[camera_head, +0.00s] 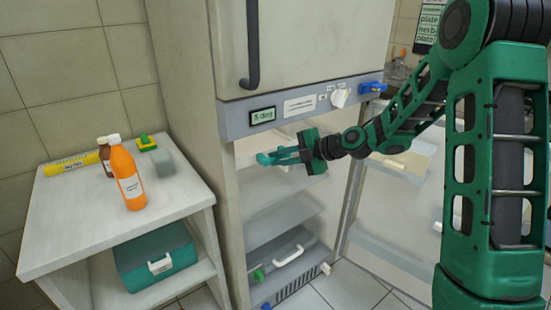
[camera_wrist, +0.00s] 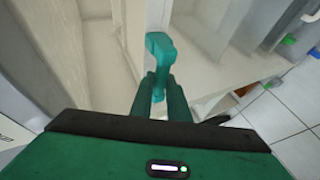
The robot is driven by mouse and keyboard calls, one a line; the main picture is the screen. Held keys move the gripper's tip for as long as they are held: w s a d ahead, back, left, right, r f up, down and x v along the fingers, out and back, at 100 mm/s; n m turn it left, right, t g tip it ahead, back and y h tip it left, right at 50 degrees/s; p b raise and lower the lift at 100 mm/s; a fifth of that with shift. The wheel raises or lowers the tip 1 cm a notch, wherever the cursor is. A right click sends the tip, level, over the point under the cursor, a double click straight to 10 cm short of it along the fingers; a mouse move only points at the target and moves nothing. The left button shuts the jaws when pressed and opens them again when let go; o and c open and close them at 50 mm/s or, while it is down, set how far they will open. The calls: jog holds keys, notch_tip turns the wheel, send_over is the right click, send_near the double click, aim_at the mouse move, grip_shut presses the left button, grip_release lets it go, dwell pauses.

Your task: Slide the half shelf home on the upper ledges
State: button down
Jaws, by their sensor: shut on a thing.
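My gripper (camera_head: 287,156) is at the upper opening of the open cooler cabinet (camera_head: 227,160), just below its control strip. Its fingers, also in the wrist view (camera_wrist: 163,82), are shut on a teal grip piece (camera_wrist: 158,46). The teal piece (camera_head: 267,158) points left in the head view. Pale surfaces lie behind it in the cabinet. I cannot tell clearly which of them is the half shelf, or whether it sits on the upper ledges. A pale shelf (camera_head: 278,217) spans the cabinet lower down.
The cabinet door (camera_head: 390,225) stands open at right. A white handle (camera_head: 288,256) shows low in the cabinet. A side table (camera_head: 85,215) at left bears an orange bottle (camera_head: 127,180), a brown bottle (camera_head: 104,155) and a yellow tube (camera_head: 70,163). A teal case (camera_head: 155,258) sits beneath.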

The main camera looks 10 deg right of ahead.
jog(key=s+d, duration=0.3)
jog(key=s, duration=0.4)
jog(key=shift+s+d, duration=0.35)
dwell(1.0)
jog(key=shift+f, duration=0.1)
dwell(0.6)
